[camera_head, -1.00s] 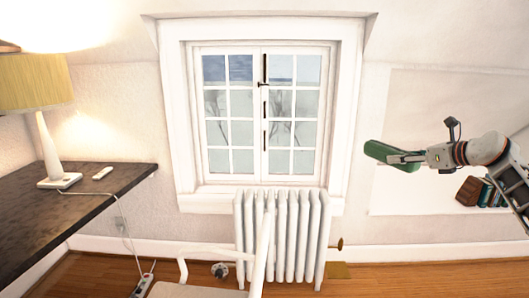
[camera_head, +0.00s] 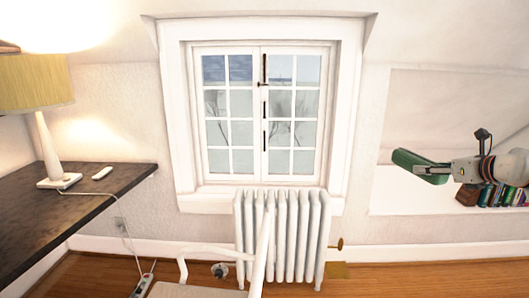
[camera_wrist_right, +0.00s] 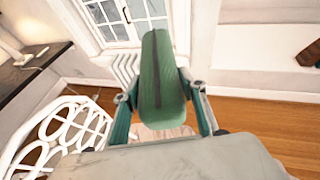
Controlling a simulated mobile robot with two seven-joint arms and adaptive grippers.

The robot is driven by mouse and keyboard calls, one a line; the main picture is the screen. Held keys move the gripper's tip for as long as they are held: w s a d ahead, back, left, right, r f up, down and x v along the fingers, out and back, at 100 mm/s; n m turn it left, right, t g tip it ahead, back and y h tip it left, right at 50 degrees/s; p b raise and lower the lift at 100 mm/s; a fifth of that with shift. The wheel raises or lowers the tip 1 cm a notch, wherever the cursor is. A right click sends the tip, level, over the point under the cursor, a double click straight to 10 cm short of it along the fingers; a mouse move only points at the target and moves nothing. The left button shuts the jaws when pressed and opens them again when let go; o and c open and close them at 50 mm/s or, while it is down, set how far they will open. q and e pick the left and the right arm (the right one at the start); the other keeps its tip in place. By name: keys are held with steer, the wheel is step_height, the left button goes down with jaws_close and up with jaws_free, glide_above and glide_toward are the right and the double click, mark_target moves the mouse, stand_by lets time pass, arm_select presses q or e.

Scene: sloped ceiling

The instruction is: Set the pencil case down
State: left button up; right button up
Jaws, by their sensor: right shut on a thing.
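The pencil case (camera_head: 418,163) is a long green pouch at the right of the head view, held in the air in front of the wall niche. In the right wrist view the pencil case (camera_wrist_right: 163,75) shows a dark zip line along its length. My right gripper (camera_head: 436,170) is shut on it, with a finger on each side in the wrist view (camera_wrist_right: 160,98). My left gripper is not in view.
A dark desk (camera_head: 90,190) at the left holds a lamp (camera_head: 50,150) and a small white object (camera_head: 102,172). A white radiator (camera_head: 300,235) stands under the window. A white chair (camera_wrist_right: 65,130) is below. Books (camera_head: 495,194) stand in the niche.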

steer(key=s+a+f+n+g+y, duration=0.1)
steer(key=s+a+f+n+y, duration=0.1)
steer(key=s+a+f, duration=0.3)
steer(key=s+a+f+n+g+y, duration=0.2)
steer(key=s+a+f, duration=0.3)
steer(key=s+a, duration=0.7)
steer(key=s+a+f+n+g+y, duration=0.2)
steer(key=s+a, duration=0.6)
steer(key=s, duration=0.6)
step_height(320, 180, down, 3)
steer(key=shift+s+a+n+y, duration=0.25)
steer(key=shift+n+y, duration=0.65)
steer(key=shift+n, duration=0.1)
